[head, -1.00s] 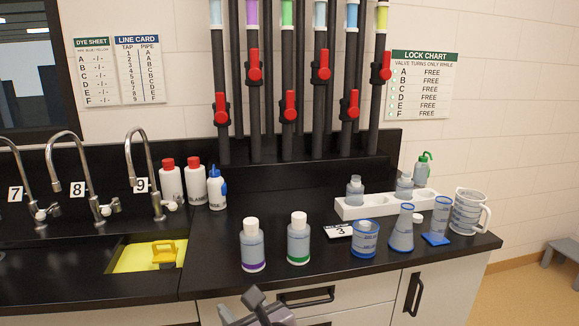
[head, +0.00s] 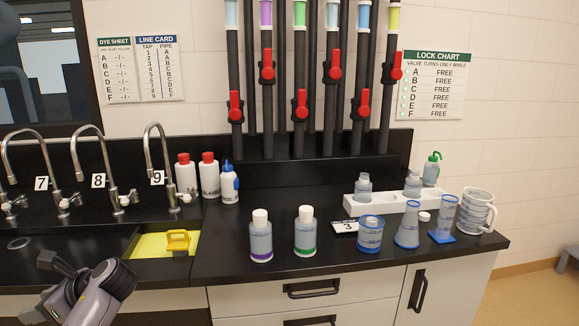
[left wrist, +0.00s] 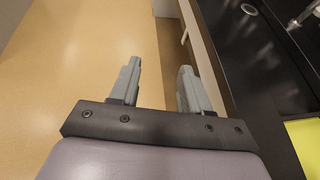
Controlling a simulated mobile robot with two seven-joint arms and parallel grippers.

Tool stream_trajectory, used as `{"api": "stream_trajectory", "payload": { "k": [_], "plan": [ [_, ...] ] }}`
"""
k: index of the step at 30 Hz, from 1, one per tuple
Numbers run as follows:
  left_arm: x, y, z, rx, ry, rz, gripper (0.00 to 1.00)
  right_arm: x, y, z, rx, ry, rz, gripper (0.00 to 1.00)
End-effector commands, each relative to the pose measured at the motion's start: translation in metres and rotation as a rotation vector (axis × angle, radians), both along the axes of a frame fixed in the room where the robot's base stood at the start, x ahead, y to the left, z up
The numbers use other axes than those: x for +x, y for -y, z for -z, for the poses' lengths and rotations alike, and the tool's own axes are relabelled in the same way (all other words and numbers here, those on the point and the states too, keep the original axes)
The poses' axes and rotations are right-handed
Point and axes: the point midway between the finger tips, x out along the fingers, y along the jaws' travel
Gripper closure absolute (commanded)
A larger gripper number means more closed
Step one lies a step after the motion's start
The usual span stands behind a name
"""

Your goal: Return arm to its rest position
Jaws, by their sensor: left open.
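My left gripper (head: 62,268) is at the lower left of the head view, in front of the counter's front edge by the sink. In the left wrist view the two grey fingers of my left gripper (left wrist: 159,72) are spread apart with nothing between them. Below them is tan floor, with the counter on the right. My right gripper is in neither view.
The black counter (head: 330,268) holds two capped bottles, one purple-banded (head: 261,238) and one green-banded (head: 305,233), a beaker (head: 369,236), a flask (head: 407,227) and a jug (head: 474,212). The floor (left wrist: 80,70) beside the counter looks clear.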

Motion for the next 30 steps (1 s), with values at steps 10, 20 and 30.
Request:
{"api": "stream_trajectory", "payload": {
  "k": [10,20,30],
  "plan": [
    [0.068,-0.007,0.014,-0.199,0.609,0.096,0.53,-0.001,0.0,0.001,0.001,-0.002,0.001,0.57],
    [0.156,0.058,-0.005,-0.763,1.416,0.114,0.53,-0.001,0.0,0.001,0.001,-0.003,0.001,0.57],
    [0.193,0.119,-0.062,-1.502,1.965,-0.096,0.53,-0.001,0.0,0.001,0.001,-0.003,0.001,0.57]
  ]
}}
